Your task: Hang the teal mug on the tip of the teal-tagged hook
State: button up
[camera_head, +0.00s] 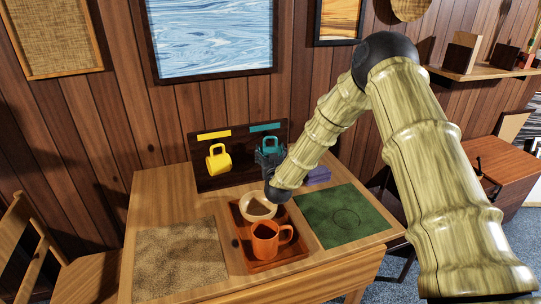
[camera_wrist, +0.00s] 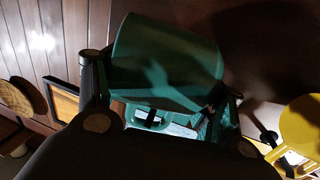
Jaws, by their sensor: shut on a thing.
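The teal mug (camera_head: 270,146) is in front of the dark hook board (camera_head: 209,178), just below the teal tag (camera_head: 265,127). My gripper (camera_head: 267,157) is shut on it, low on the mug's near side. In the wrist view the teal mug (camera_wrist: 168,65) fills the upper middle, with its handle (camera_wrist: 148,118) between the dark fingers. The teal-tagged hook is hidden behind the mug and gripper, so I cannot tell whether the mug touches it. A yellow mug (camera_head: 219,160) hangs beneath the yellow tag (camera_head: 213,134); it also shows at the right of the wrist view (camera_wrist: 302,125).
A brown tray (camera_head: 284,262) holds an orange mug (camera_head: 265,241) and a cream mug (camera_head: 257,206) in front of the board. A green mat (camera_head: 320,210) lies right, a tan mat (camera_head: 180,262) left. A purple thing (camera_head: 318,176) sits behind the green mat.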

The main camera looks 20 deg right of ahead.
dwell(0.4)
jog(key=o, duration=1.3)
jog(key=shift+s+f, duration=0.1)
